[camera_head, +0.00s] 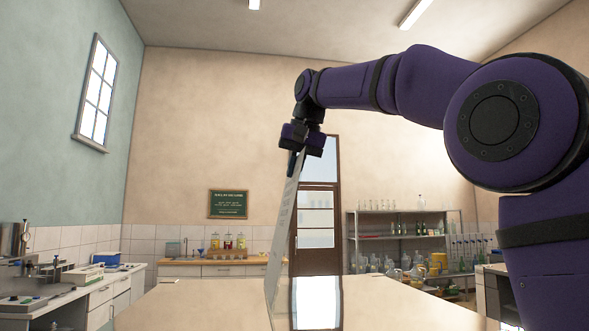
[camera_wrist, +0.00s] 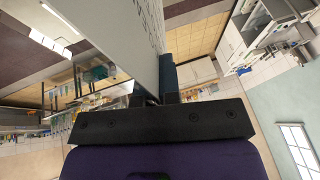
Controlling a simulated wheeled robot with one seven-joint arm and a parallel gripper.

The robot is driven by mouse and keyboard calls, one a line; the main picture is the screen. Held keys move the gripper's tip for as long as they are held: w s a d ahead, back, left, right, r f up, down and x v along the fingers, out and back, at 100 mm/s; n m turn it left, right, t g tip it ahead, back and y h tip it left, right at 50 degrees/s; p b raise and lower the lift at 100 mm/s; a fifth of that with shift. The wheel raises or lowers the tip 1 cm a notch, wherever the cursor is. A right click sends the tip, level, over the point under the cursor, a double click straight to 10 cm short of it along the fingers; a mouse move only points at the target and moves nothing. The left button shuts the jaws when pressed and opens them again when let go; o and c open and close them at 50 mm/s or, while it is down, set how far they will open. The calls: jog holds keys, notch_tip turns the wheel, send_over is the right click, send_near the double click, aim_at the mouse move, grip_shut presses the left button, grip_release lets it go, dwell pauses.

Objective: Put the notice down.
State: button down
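The notice (camera_head: 284,235) is a thin pale sheet or board with faint print, seen nearly edge-on. It hangs upright and slightly tilted below my gripper (camera_head: 297,160), which is closed on its top edge. In the wrist view the pale notice (camera_wrist: 118,35) rises from between the fingers of my gripper (camera_wrist: 165,80), with dark lines of print on its right-hand face. Its lower end overlaps the pale tabletop (camera_head: 200,307) in the head view; I cannot tell whether it touches.
A bright, mirror-like patch (camera_head: 316,302) shows on the tabletop beside the notice. The tabletop's left and right sides look clear. Behind are a shelf of glassware (camera_head: 400,238), a back counter with jars (camera_head: 215,269) and a green wall board (camera_head: 228,204). A side bench (camera_head: 100,295) stands at left.

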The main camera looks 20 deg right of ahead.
jog(key=c, duration=1.3)
grip_release()
jog(key=v, duration=1.2)
jog(key=shift+d, duration=0.1)
